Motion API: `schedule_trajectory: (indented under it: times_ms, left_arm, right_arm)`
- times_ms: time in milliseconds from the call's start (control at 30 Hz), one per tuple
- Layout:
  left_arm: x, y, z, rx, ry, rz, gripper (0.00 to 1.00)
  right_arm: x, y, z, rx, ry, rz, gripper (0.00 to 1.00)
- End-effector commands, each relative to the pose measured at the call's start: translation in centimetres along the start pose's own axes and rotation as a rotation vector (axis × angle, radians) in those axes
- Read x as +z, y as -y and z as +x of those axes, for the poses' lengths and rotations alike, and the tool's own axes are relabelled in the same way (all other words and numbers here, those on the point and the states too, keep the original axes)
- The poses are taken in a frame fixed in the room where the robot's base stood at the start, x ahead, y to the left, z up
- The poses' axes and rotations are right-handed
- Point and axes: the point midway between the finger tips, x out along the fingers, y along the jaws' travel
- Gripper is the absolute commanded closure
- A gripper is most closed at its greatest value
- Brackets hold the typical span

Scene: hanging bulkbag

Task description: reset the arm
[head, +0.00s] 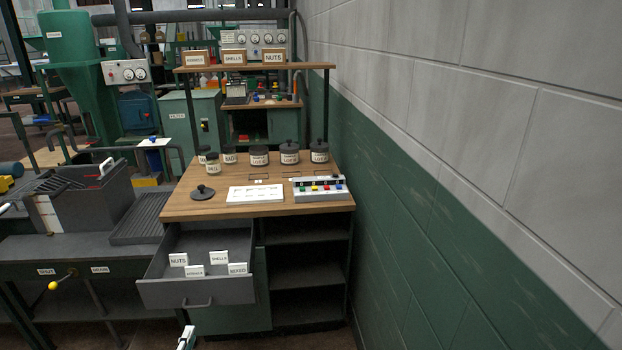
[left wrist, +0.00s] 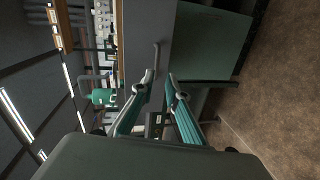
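My left gripper (head: 186,339) shows only as a small tip at the bottom edge of the head view, below the front of the pulled-out drawer. In the left wrist view its two fingers (left wrist: 161,77) stand apart with a gap between the tips and nothing held. The drawer's bar handle (head: 197,304) is just above the gripper in the head view; it also shows beyond the fingertips in the left wrist view (left wrist: 156,57). I cannot tell the exact distance between them. My right gripper is in neither view.
The open drawer (head: 163,294) holds several white label cards (head: 194,271). The wooden bench top (head: 210,209) above carries dark jars (head: 259,155), a loose lid (head: 202,192), a white tray (head: 255,194) and a button panel (head: 320,189). A wall (head: 450,190) closes the right side.

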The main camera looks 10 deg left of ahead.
Motion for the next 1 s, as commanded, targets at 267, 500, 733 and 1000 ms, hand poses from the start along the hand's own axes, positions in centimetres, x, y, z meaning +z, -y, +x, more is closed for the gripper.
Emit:
schedule_trajectory:
  times_ms: [267,500,733,1000]
  left_arm:
    - [7.5,4.6,-9.2,-0.049,0.282,0.868,0.86]
    - [13.2,7.9,-18.9,0.047,0.544,1.53,0.86]
    - [14.9,8.7,-22.3,0.113,0.629,1.742,0.86]
    - [14.9,8.7,-22.3,0.114,0.63,1.745,0.86]
  right_arm:
    - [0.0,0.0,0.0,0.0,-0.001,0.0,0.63]
    - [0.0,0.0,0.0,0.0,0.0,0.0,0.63]
    - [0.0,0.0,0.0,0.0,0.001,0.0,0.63]
    - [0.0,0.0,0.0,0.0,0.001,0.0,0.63]
